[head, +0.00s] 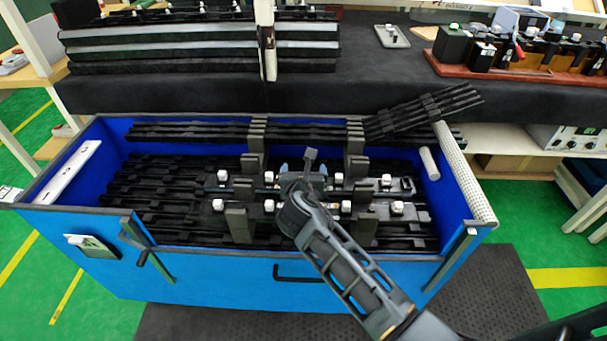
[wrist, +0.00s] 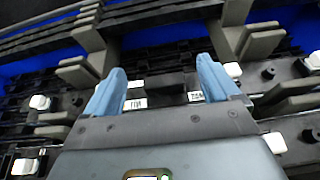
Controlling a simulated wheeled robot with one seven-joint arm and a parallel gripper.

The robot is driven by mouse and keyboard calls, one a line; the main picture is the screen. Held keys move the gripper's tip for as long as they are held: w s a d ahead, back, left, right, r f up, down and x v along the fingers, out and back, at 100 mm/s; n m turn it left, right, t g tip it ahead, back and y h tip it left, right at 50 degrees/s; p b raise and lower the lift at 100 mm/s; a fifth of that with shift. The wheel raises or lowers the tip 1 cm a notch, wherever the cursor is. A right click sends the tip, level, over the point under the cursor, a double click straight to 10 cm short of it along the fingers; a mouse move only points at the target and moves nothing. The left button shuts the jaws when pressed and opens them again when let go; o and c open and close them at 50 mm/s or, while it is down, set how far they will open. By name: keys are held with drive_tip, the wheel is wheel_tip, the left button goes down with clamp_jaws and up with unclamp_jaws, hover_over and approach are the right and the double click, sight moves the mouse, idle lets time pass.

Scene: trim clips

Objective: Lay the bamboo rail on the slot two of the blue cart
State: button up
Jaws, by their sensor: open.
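The blue cart (head: 200,270) stands in front of me, filled with dark rails. Two dark rails with white clips lie across its middle between grey upright posts (head: 240,225): a rear rail (head: 221,186) and a front rail (head: 285,218). No rail has a bamboo colour, and I cannot tell which one is the bamboo rail or which slot is number two. My gripper (head: 303,172) is open over the middle of the clip rails. In the wrist view, its light blue fingers (wrist: 160,88) stand apart, with a black block and small white labels between and beyond them. It holds nothing.
Dark strips (head: 425,110) lie tilted over the cart's back right corner. A white perforated strip (head: 465,175) runs along the right rim, near a white cylinder (head: 429,163). Behind, a black bench (head: 380,85) carries stacked rails (head: 200,50) and a red-brown tray (head: 510,77).

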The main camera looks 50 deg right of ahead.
drive_tip(key=v, duration=1.1)
drive_tip(key=shift+s+a, duration=0.15)
drive_tip(key=shift+a, duration=0.1)
drive_tip(key=s+a+f+m+t+y, duration=0.35)
drive_tip(key=s+a+m+y, duration=0.5)
drive_tip(key=s, duration=0.75)
drive_tip(key=s+a+r+m+t+y, duration=0.1)
drive_tip(key=s+a+r+m, duration=0.1)
drive_tip(key=s+r+m, duration=0.5)
drive_tip(key=s+a+r+m+t+y, duration=0.1)
drive_tip(key=s+a+r+m+t, duration=0.1)
drive_tip(key=s+r+m, duration=0.5)
drive_tip(key=a+m, duration=0.1)
drive_tip(key=m, duration=0.2)
drive_tip(key=shift+s+a+r, duration=0.2)
drive_tip(key=shift+s+a, duration=0.05)
drive_tip(key=shift+a, duration=0.05)
drive_tip(key=shift+c, duration=0.3)
